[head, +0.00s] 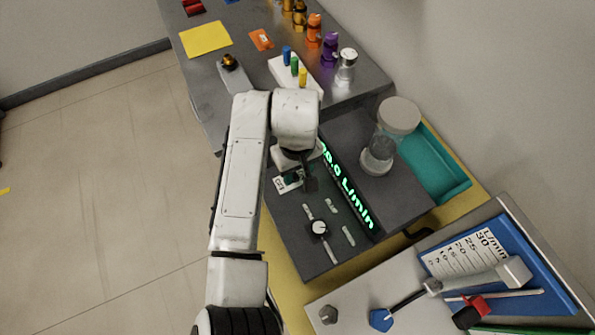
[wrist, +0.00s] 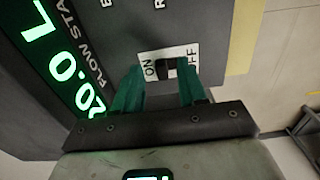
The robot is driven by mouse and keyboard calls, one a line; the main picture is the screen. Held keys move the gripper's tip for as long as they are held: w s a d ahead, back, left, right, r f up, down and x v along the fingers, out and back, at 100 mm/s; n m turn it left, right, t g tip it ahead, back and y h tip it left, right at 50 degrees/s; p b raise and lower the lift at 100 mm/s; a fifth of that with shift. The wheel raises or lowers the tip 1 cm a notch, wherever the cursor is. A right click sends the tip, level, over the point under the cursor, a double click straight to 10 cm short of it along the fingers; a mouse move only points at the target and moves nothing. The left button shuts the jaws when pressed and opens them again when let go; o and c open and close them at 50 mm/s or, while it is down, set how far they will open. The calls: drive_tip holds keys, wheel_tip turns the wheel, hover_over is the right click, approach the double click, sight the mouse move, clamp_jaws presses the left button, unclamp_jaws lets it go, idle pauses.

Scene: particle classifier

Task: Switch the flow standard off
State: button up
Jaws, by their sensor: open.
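The flow standard is a dark grey box (head: 287,235) with a lit green display (head: 348,188) reading about 20.0 L/min; the display also shows in the wrist view (wrist: 62,62). Its small black switch (wrist: 165,66) sits on a white label marked ON at left and OFF at right in the wrist view. The switch looks a little nearer ON, but its exact position is hard to tell. My gripper (wrist: 159,72) is open and empty, its teal fingers on either side of the switch. I cannot tell whether they touch it. In the head view my gripper (head: 298,178) covers most of the label.
A teal tray (head: 440,165) lies behind. Bottles and a yellow sheet (head: 206,39) are on the far bench. A board with a blue panel (head: 520,265) is at lower right.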

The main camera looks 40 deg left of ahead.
sight(295, 176)
drive_tip(key=shift+f, duration=1.1)
drive_tip(key=shift+c, duration=0.4)
clamp_jaws()
